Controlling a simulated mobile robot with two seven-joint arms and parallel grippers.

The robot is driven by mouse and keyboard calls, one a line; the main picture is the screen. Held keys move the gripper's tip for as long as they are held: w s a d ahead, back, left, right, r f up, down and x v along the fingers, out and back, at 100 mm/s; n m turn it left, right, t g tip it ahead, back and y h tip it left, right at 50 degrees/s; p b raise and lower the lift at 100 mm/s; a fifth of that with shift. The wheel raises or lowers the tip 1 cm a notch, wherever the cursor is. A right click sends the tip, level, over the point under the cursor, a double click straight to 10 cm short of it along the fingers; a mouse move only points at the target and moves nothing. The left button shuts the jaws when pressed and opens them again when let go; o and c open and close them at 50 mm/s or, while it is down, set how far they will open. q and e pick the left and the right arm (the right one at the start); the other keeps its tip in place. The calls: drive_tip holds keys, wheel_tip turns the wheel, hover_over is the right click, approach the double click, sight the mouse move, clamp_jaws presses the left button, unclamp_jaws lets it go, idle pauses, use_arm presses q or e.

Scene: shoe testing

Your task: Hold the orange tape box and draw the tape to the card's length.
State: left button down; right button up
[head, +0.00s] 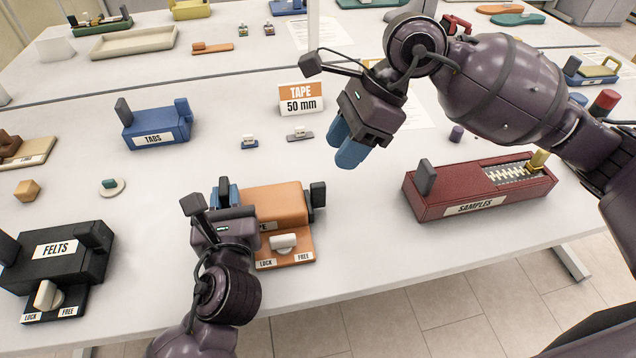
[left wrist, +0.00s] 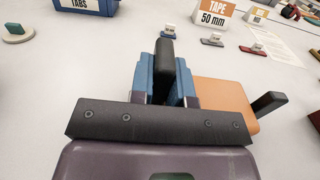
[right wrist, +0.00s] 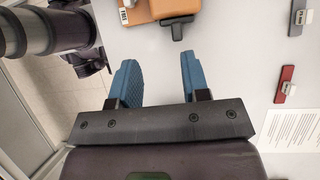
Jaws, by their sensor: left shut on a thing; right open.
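The orange tape box (head: 277,205) sits near the front edge of the table, with a white lever on its front plate marked LOCK and FREE. A black tab (head: 318,194) sticks out on its right side. A card (head: 301,98) reading TAPE 50 mm stands behind it. My left gripper (head: 222,192) is shut on the black handle (left wrist: 164,65) at the box's left side. My right gripper (head: 351,143) is open and empty, above the table to the right of and behind the box. In the right wrist view the box (right wrist: 140,12) is at the top, beyond the fingers. No drawn tape shows.
A red SAMPLES box (head: 440,198) stands to the right, a black FELTS box (head: 60,252) to the left and a blue TABS box (head: 155,125) behind left. Small clips (head: 300,134) lie between box and card.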

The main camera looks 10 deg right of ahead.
sight(319, 184)
drive_tip(key=shift+t+h, duration=0.4)
drive_tip(key=shift+h, duration=0.4)
drive_tip(key=x, duration=0.3)
drive_tip(key=w+x, duration=0.1)
drive_tip(key=x, duration=0.7)
drive_tip(key=shift+w+d, duration=0.15)
drive_tip(key=shift+w, duration=0.1)
clamp_jaws()
